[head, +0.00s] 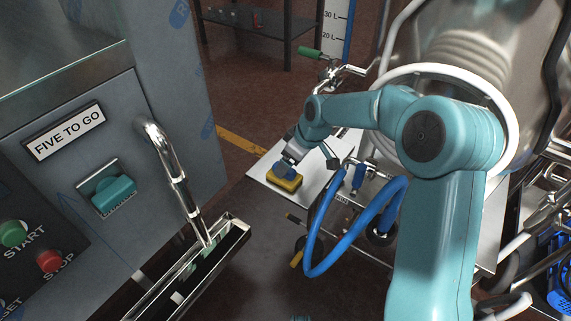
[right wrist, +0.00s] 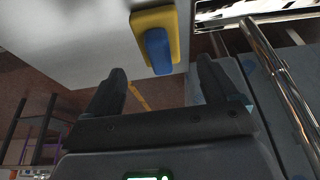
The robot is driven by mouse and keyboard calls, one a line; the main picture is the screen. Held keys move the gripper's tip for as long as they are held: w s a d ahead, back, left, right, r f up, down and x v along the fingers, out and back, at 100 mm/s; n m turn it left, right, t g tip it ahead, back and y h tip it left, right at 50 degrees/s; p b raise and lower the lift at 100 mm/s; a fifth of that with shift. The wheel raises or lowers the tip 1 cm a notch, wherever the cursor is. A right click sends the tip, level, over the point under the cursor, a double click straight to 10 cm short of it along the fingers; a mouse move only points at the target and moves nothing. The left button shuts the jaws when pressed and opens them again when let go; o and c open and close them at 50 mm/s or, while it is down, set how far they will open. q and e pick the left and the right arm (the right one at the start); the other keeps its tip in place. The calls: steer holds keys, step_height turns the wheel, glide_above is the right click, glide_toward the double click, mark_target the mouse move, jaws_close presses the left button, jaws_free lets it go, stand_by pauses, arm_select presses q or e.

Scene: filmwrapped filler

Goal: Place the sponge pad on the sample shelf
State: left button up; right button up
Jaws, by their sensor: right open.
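My left gripper is not in view.
A grey machine panel (head: 95,150) with a curved steel pipe (head: 170,170) and a metal trough (head: 232,245) stands to the left. A blue hose (head: 315,255) loops in front of the shelf. A large steel vessel (head: 475,50) stands at the right.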

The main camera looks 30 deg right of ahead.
steer(key=p+v, duration=0.1)
steer(key=v, duration=0.4)
steer(key=shift+s+r, duration=0.1)
stand_by(0.4)
